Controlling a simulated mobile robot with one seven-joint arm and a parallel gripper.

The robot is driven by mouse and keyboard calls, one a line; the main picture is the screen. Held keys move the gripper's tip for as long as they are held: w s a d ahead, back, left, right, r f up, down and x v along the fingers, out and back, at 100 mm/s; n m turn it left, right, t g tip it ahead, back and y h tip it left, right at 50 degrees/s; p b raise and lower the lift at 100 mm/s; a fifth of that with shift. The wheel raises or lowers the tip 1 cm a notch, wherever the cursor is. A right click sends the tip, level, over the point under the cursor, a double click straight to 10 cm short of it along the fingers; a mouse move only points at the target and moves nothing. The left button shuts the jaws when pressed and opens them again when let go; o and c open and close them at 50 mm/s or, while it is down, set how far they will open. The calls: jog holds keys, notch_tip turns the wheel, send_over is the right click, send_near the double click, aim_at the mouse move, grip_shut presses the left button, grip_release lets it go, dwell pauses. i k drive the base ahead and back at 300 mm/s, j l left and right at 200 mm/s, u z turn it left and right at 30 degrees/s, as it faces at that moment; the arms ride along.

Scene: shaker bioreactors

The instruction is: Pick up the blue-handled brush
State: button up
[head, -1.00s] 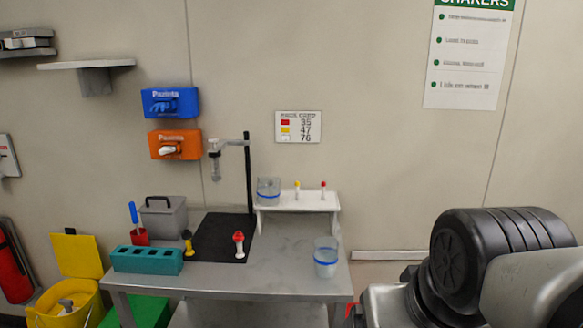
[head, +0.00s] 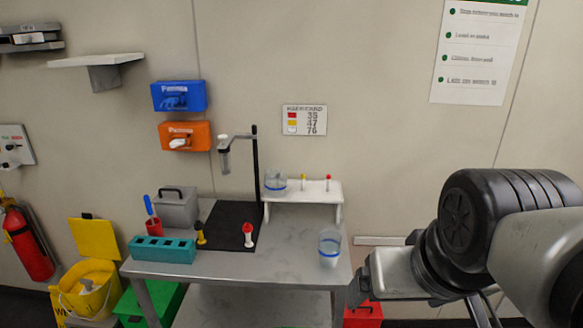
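The blue-handled brush (head: 149,206) stands handle-up in a small red cup (head: 153,227) at the back left of the grey table (head: 240,266). The cup hides its lower end. A grey box (head: 176,208) is just behind it and a teal block with holes (head: 162,250) is in front. My arm comes in at the right of the head view. Its end (head: 378,283) is at the right of the table, well away from the brush. I cannot make out the fingertips.
A black mat (head: 230,228) holds a stand, with yellow and red-topped items (head: 249,235) nearby. A clear beaker (head: 329,248) is near the table's right edge. A white riser (head: 318,198) stands behind. A yellow bucket (head: 92,290) and green box (head: 152,302) are on the floor at left.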

aim_at(148, 206)
jog(key=u, duration=1.3)
jog(key=i+j+u, duration=0.2)
jog(key=i, duration=0.3)
jog(key=i+j+u, duration=0.25)
jog(key=i, duration=0.3)
jog(key=i+j+u, duration=0.2)
jog(key=i, duration=0.3)
jog(key=l, duration=0.15)
jog(key=i+u, duration=0.05)
